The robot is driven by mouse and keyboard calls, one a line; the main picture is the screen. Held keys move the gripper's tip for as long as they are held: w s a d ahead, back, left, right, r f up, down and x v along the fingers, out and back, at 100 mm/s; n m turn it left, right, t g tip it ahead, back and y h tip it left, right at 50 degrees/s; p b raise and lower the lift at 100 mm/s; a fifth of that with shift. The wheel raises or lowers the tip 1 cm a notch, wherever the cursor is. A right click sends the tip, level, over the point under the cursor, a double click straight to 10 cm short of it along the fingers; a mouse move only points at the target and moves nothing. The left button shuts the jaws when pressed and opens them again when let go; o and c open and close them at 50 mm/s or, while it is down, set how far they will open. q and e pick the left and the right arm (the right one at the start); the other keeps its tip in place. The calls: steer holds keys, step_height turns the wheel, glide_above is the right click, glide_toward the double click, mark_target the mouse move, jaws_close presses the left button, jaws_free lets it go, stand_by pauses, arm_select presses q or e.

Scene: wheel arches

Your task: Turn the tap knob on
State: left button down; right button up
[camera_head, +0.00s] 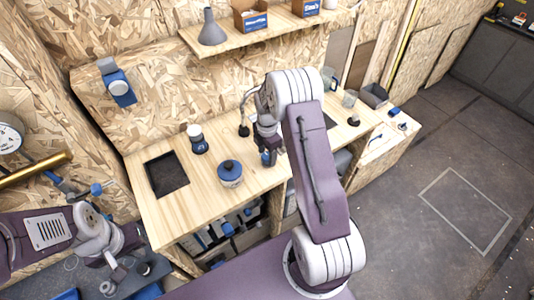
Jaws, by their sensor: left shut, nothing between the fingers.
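A small blue knob (96,189) shows at the left, on a thin fitting by the wall, below and right of a brass pipe (38,168). I take it to be the tap knob; its turned position is too small to tell. My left gripper (128,277) is shut and empty, low at the left, below the knob and apart from it. My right gripper (267,146) hangs over the workbench, in front of a small blue object (268,158). Its fingers are too small and partly hidden to tell whether they are open.
The wooden workbench (150,212) carries a blue-lidded pot (229,172), a blue-and-white container (197,139) and a dark inset (166,174). A shelf (270,35) above holds a grey funnel (211,28) and boxes. A round gauge (9,134) is at the far left. The floor at right is clear.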

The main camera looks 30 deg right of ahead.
steer(key=c, duration=1)
steer(key=shift+m, duration=0.3)
steer(key=m, duration=0.3)
steer(key=shift+w+m+p, duration=0.1)
steer(key=shift+m+p, duration=0.2)
steer(key=m, duration=0.4)
steer(key=shift+w+r+m, duration=0.1)
steer(key=shift+m, duration=0.2)
steer(key=m, duration=0.4)
steer(key=shift+d+m+p, duration=0.1)
steer(key=shift+m+p, duration=0.2)
steer(key=shift+w+m, duration=0.1)
steer(key=shift+m, duration=2.1)
